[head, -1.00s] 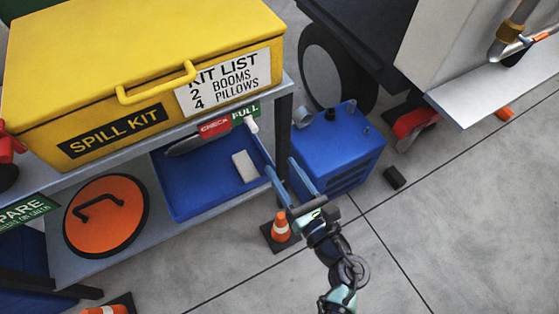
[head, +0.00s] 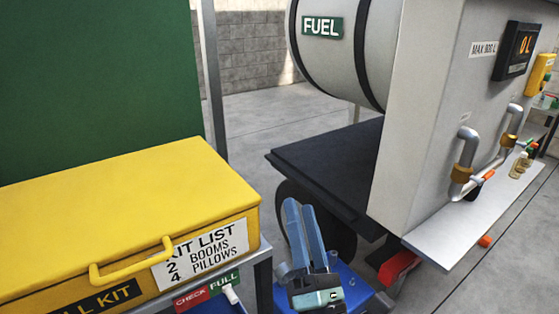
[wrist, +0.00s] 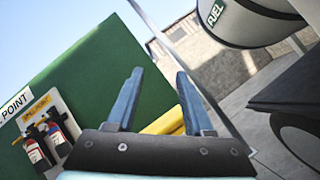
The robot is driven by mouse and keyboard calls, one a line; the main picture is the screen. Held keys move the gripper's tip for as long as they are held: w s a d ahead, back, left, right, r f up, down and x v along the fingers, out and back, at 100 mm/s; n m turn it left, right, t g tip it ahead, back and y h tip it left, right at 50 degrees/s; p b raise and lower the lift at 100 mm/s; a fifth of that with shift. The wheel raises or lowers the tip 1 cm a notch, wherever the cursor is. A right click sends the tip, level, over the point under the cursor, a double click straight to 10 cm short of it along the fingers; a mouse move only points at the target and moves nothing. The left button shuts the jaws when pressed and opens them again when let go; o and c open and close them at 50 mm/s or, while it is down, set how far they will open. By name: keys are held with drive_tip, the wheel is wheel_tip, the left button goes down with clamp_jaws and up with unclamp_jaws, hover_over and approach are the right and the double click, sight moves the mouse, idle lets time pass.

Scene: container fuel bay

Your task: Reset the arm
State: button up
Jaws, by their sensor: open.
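My gripper (head: 303,232) is raised in front of the blue box (head: 345,290) and the dark wheel, its two blue fingers pointing up. In the wrist view the fingers (wrist: 160,95) stand apart with nothing between them. The gripper is open and empty. It is to the right of the yellow spill kit box (head: 130,225) and touches nothing that I can see.
A grey shelf unit holds the spill kit, with a CHECK/FULL tag (head: 207,291) below it. The fuel tank (head: 345,55) and its grey cabinet (head: 430,130) with pipes stand right. A green panel (head: 90,80) is behind left. Open floor lies beyond.

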drive_tip(key=s+d+r+m+t+h, duration=0.2)
drive_tip(key=r+m+h, duration=0.3)
drive_tip(key=r+m, duration=0.45)
drive_tip(key=s+d+r+m+t+h, duration=0.15)
drive_tip(key=r+m+h, duration=0.35)
drive_tip(key=r+m, duration=0.5)
drive_tip(key=s+a+r+m+y, duration=0.25)
drive_tip(key=s+r+m, duration=0.2)
drive_tip(key=r, duration=0.25)
drive_tip(key=s+a+r+m+y, duration=0.2)
drive_tip(key=s+a+r+m, duration=0.2)
drive_tip(key=s+r, duration=0.15)
wheel_tip(320, 180, up, 22)
drive_tip(key=p, duration=2.1)
drive_tip(key=shift+w+a+f+m, duration=0.2)
drive_tip(key=shift+a+f+m, duration=0.05)
drive_tip(key=shift+m, duration=0.05)
drive_tip(key=shift+f+y, duration=0.15)
drive_tip(key=shift+y, duration=0.1)
